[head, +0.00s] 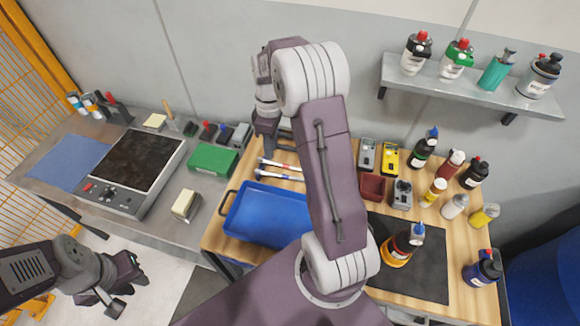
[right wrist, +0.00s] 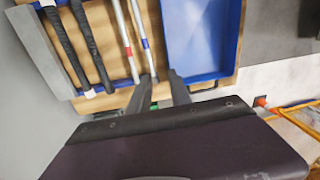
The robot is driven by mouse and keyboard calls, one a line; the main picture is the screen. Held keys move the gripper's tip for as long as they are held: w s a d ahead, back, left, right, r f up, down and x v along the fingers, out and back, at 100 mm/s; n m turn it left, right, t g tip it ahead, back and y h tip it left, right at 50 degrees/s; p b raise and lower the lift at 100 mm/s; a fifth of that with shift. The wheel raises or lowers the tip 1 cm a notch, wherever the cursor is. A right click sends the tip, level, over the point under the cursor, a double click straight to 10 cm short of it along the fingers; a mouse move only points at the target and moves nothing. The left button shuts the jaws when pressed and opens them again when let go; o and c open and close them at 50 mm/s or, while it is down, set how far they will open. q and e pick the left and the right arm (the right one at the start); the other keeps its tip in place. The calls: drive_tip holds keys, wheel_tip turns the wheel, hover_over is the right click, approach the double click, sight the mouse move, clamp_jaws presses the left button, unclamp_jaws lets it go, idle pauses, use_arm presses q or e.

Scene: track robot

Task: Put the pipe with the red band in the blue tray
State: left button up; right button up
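The pipe with the red band (right wrist: 122,30) is a thin white pipe lying on the wooden table; it also shows in the head view (head: 270,162). A similar pipe with a blue band (right wrist: 138,22) lies beside it, nearer the blue tray. The blue tray (head: 236,222) stands in front of both pipes and looks empty; it also shows in the right wrist view (right wrist: 200,35). My right gripper (right wrist: 163,76) is open and empty, its fingertips near the pipe ends and the tray's edge. My left gripper (head: 130,292) is open and empty at the lower left, away from the table.
Two black-handled tools (right wrist: 66,45) lie beyond the pipes. A green box (head: 212,160) and a hotplate (head: 135,165) stand on the grey bench at left. Several bottles (head: 437,190) stand at right. A wall shelf (head: 470,90) holds more bottles. My right arm hides the table's middle.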

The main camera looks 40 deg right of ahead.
approach(293, 168)
drive_tip(key=shift+m+g+y, duration=0.3)
drive_tip(key=shift+y, duration=0.1)
drive_tip(key=f+p, duration=0.1)
drive_tip(key=f, duration=0.1)
drive_tip(key=f+p, duration=0.1)
drive_tip(key=f, duration=0.2)
drive_tip(key=f+p, duration=0.1)
drive_tip(key=f, duration=0.1)
drive_tip(key=shift+s+d+f, duration=0.1)
drive_tip(key=shift+s+f, duration=0.15)
drive_tip(key=shift+s, duration=0.05)
drive_tip(key=shift+f, duration=0.4)
clamp_jaws()
idle(0.3)
